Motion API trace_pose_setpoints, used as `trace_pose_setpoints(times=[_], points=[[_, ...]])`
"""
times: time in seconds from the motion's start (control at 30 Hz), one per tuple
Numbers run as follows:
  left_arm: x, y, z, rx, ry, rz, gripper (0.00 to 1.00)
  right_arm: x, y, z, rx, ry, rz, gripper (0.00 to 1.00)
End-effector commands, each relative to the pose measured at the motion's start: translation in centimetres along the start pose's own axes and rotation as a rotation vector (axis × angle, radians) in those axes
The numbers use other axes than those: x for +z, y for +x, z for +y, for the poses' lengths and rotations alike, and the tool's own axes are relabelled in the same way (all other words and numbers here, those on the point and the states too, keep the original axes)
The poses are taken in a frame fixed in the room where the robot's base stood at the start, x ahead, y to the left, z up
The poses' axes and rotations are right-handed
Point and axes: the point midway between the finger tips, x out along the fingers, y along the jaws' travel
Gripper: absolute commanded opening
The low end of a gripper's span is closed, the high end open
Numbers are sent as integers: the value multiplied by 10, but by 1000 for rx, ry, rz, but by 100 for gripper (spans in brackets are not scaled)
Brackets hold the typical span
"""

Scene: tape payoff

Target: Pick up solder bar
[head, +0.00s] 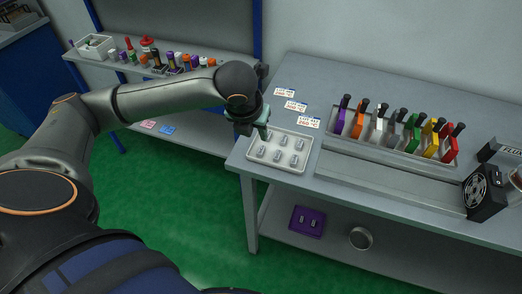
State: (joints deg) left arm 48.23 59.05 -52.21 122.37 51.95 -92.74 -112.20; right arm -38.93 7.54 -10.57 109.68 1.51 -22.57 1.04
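A light tray (250,162) at the near left corner of the grey workbench holds several small grey metal pieces (277,156), which look like solder bars. They are too small to tell for sure. My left arm reaches in from the left, and its gripper (264,132) points down over the tray's back left edge. The gripper partly hides that corner. Whether its fingers are open or shut, or touch a piece, cannot be made out. My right gripper is not in view.
A black fan (484,194) is at the right. The lower shelf (400,262) bears a purple tray (294,226) and a round tin (361,238). A back shelf holds bottles.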

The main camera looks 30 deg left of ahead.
Motion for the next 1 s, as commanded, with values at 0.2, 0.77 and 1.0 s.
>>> trace_pose_setpoints(times=[0.2,0.77,1.0], points=[[-1,41,1,3,1,4,35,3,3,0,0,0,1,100],[-2,107,3,0,1,2,35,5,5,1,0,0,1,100],[-2,118,3,0,2,-1,35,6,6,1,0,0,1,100]])
